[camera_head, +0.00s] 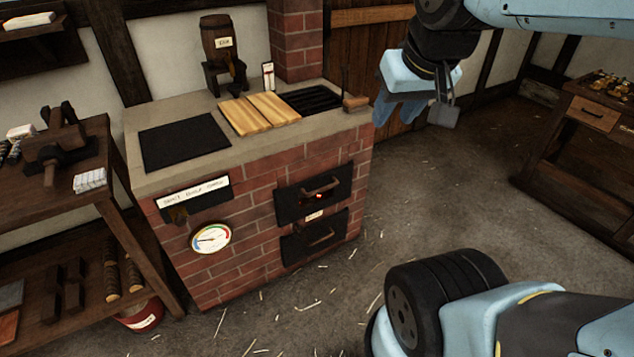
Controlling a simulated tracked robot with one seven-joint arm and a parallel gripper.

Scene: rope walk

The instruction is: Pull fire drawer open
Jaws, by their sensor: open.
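The brick stove (250,235) stands left of centre with two dark fronts on its right part. The upper front (287,207) has a bar handle (320,188) and a small red glow below it. The lower front (293,250) has its own handle (321,237). A small white label sits between them; I cannot read it, so I cannot tell which front is the fire drawer. Both look closed. My gripper (414,112) is open and empty, hanging in the air right of the stove top, above and to the right of both handles.
On the stove top are a black plate (184,143), wooden boards (260,113), a grate (312,99) and a small barrel (219,45). A gauge (211,238) is on the front. A cluttered bench (95,200) stands left. The straw-strewn floor (420,200) before the drawers is clear.

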